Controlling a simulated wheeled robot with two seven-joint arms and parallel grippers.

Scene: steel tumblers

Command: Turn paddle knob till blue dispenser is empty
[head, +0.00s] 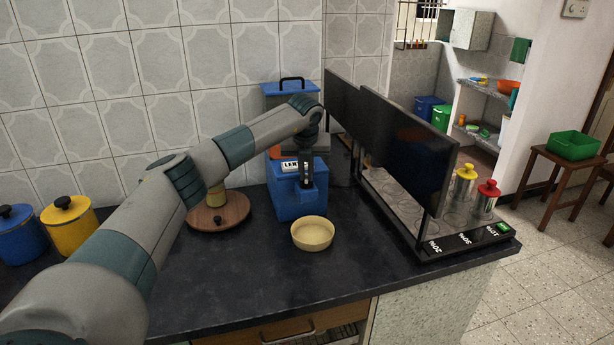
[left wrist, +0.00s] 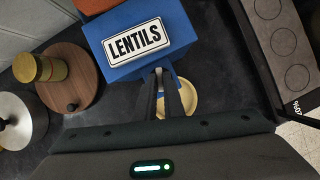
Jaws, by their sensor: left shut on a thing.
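The blue dispenser (head: 290,204) stands on the dark counter against the tiled wall, with a blue lid (head: 290,88) and black handle on top. Its label reads LENTILS in the left wrist view (left wrist: 124,68). My left gripper (head: 306,183) points down at the dispenser's front. Its fingers (left wrist: 164,80) are shut on a small part at the front, likely the paddle knob, mostly hidden between them. A pale yellow bowl (head: 312,236) sits on the counter just in front of the dispenser; the fingers partly cover it in the left wrist view (left wrist: 188,100). My right gripper is not in view.
A wooden turntable (head: 232,212) bearing a jar is left of the dispenser. Yellow (head: 72,232) and blue (head: 20,240) canisters stand farther left.

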